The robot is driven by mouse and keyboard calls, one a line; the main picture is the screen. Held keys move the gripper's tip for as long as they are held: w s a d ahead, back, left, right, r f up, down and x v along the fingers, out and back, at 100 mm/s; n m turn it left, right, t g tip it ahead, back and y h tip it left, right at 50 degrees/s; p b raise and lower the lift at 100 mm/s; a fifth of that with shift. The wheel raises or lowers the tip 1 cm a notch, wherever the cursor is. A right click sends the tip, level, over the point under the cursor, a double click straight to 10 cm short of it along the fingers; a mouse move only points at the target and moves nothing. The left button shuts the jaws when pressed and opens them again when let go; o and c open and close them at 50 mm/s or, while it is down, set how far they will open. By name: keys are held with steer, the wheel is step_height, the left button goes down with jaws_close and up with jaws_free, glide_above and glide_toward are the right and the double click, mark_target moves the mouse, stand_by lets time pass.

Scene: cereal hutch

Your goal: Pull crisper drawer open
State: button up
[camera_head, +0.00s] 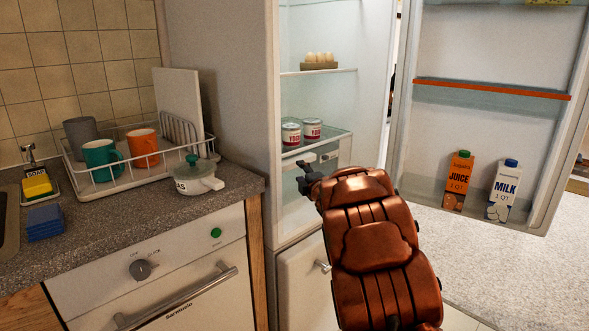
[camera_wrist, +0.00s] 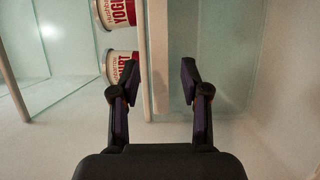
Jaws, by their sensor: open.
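The crisper drawer (camera_head: 330,153) shows as a pale, partly see-through front under the glass shelf in the open fridge. Its lower right part is hidden behind my arm. A small white handle-like piece (camera_head: 308,158) shows at its upper left. My gripper (camera_head: 304,178) is in front of the drawer, just below that piece. In the wrist view, turned sideways, my gripper (camera_wrist: 158,82) is open, with one black finger on each side of a pale upright strip (camera_wrist: 157,55). I cannot tell whether the strip is the handle or a shelf edge, or whether the fingers touch anything.
Two yogurt tubs (camera_head: 291,134) stand on the glass shelf (camera_head: 318,142) above the drawer. Eggs (camera_head: 319,58) sit higher. The open fridge door (camera_head: 490,55) at right holds a juice carton (camera_head: 459,180) and a milk carton (camera_head: 503,190). The counter (camera_head: 120,215) is at left.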

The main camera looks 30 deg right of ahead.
mark_target(295, 167)
steer(key=w, duration=0.3)
steer(key=w+d, duration=0.1)
steer(key=w, duration=0.1)
steer(key=shift+w+f, duration=0.15)
steer(key=shift+w, duration=0.7)
jaws_close()
